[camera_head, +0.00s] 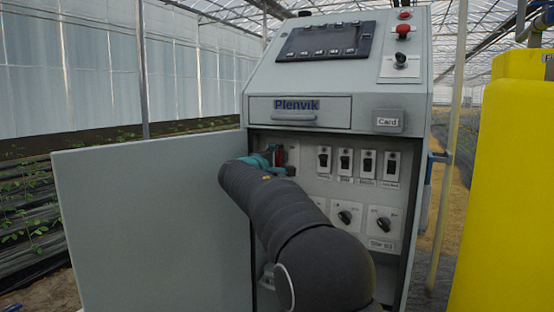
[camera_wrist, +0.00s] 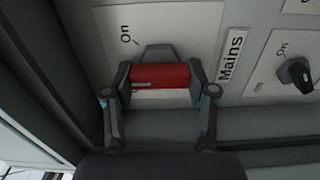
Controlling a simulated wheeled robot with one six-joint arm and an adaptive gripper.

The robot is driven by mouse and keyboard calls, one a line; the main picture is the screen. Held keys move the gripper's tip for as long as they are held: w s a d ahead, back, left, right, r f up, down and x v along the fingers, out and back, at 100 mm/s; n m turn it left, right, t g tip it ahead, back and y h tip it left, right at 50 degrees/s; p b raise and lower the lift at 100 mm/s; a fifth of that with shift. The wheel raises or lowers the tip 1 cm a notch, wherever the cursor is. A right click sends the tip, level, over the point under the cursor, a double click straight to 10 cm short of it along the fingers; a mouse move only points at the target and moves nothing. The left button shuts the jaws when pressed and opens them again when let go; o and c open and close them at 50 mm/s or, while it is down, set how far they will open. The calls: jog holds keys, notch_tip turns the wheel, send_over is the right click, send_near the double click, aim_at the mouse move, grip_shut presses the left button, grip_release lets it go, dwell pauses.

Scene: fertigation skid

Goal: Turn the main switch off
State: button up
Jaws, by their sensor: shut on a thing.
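The main switch has a red handle (camera_wrist: 163,74) on a pale plate, beside a "Mains" label (camera_wrist: 231,56) in the wrist view. An "On" mark (camera_wrist: 125,34) is at the plate's upper left. The handle lies crosswise in that view; whether it is turned to on or off I cannot tell. My gripper (camera_wrist: 159,77) has one finger at each end of the handle and is shut on it.
The grey cabinet door (camera_head: 150,225) stands open at the left. Right of the red switch are several small toggle switches (camera_head: 345,161) and two black rotary knobs (camera_head: 345,217). A yellow tank (camera_head: 505,190) stands close on the right.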

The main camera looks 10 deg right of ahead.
jog(key=n+p, duration=0.1)
jog(key=n, duration=0.3)
jog(key=shift+n, duration=0.3)
jog(key=n+p, duration=0.1)
jog(key=n, duration=0.3)
jog(key=shift+f, duration=0.1)
jog(key=shift+n, duration=0.3)
jog(key=o, duration=1.2)
jog(key=shift+c, duration=0.2)
jog(key=v, duration=1.2)
